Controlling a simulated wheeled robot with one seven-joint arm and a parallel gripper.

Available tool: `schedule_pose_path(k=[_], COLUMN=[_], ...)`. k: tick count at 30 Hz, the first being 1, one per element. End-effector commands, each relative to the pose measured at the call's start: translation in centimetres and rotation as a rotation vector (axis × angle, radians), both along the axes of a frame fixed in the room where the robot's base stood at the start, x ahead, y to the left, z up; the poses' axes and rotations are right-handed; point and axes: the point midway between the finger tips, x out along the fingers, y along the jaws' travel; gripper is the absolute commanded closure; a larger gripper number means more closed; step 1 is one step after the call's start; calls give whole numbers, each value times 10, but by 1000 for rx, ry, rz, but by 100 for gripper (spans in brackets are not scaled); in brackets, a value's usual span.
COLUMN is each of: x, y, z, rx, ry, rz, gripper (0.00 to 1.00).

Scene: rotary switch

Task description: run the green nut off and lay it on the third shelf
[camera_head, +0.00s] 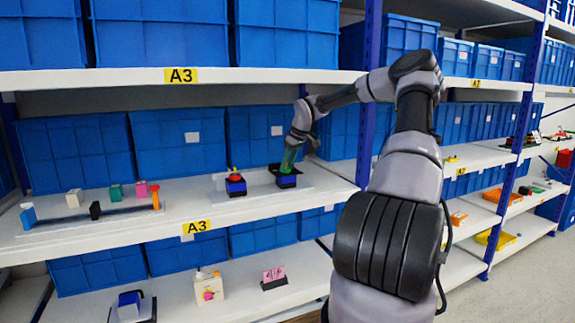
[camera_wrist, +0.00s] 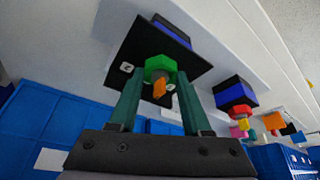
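The green nut (camera_wrist: 160,68) sits in front of a black plate (camera_wrist: 128,50) on a blue-and-black block (camera_wrist: 172,30), seen in the wrist view. An orange piece (camera_wrist: 159,89) sticks out from its middle. My gripper (camera_wrist: 159,74) has its two teal fingers on either side of the nut, close to its edges; whether they press on it I cannot tell. In the head view my gripper (camera_head: 287,168) points down at the blue block (camera_head: 286,181) on the middle shelf (camera_head: 330,196), and the nut is hidden there.
A second blue-and-black block (camera_head: 235,186) with a red and yellow top stands just left. Small coloured blocks and a dark rail (camera_head: 95,217) lie further left. Blue bins (camera_head: 172,145) stand behind, the upper shelf (camera_head: 130,79) is overhead, and a rack post (camera_head: 368,110) is right.

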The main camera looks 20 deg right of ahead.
Motion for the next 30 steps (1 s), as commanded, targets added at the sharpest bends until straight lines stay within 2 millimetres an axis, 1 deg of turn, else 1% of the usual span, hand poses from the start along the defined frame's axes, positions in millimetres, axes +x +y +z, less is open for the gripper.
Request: schedule_pose_path(k=[1, 3, 7, 11, 30], x=[0, 0, 0, 1, 6], y=[0, 0, -1, -1, -2], z=[0, 0, 0, 0, 2], rx=[-1, -1, 0, 1, 1], ry=[0, 0, 0, 0, -1], rz=[0, 0, 16, 117, 803], gripper=[77, 100, 100, 100, 100])
